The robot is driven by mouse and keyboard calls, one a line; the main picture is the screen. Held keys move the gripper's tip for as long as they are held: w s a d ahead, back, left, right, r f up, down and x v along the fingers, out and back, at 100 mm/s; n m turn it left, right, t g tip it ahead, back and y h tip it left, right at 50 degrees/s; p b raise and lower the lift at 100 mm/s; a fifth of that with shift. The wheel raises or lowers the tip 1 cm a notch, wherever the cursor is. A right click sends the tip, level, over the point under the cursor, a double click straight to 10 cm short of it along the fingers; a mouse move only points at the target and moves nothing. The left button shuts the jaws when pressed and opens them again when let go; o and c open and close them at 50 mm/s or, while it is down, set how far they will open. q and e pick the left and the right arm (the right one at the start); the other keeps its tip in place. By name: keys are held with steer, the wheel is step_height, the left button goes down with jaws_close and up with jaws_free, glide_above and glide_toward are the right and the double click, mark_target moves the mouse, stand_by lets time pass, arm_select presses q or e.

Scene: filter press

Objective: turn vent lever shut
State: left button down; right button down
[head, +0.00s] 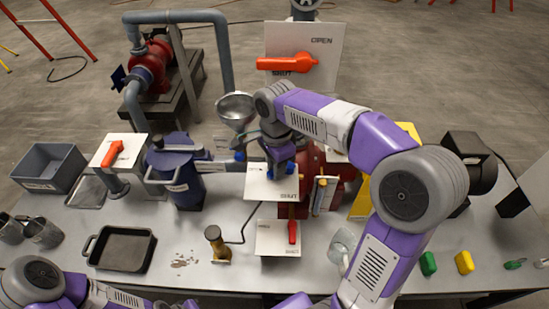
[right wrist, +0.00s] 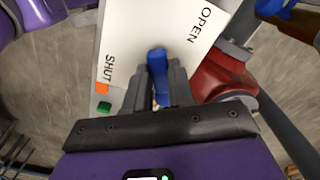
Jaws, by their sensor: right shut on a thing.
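My right gripper (head: 281,170) is over a white plate (head: 262,186) at the middle of the bench. In the right wrist view its fingers (right wrist: 159,85) are shut on a blue lever (right wrist: 156,62). The lever stands in front of a white plate marked SHUT and OPEN (right wrist: 150,28); SHUT is on the left and OPEN on the upper right. The fingers hide the lever's lower part. No label in view says which lever is the vent's. My left gripper is out of view; only part of my left arm shows.
Other plates carry a large orange lever (head: 287,63) at the back, an orange lever (head: 113,153) at left and a red lever (head: 292,231) in front. A metal funnel (head: 236,109), a blue vessel (head: 176,172) and a black pan (head: 122,250) stand left of my right gripper.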

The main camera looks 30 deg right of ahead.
steer(key=shift+s+d+n+p, duration=0.3)
steer(key=shift+s+n+p, duration=0.4)
steer(key=shift+n, duration=1.2)
steer(key=shift+s+d+n+p, duration=0.4)
steer(key=shift+n+p, duration=0.55)
steer(key=shift+n, duration=0.95)
steer(key=shift+s+d+n+p, duration=0.25)
steer(key=shift+s+n+p, duration=0.5)
steer(key=shift+n, duration=1.15)
steer(key=shift+w, duration=0.15)
steer(key=c, duration=1)
jaws_free()
steer(key=shift+o, duration=0.2)
step_height(320, 180, up, 8)
steer(key=p, duration=0.2)
steer(key=shift+f, duration=0.25)
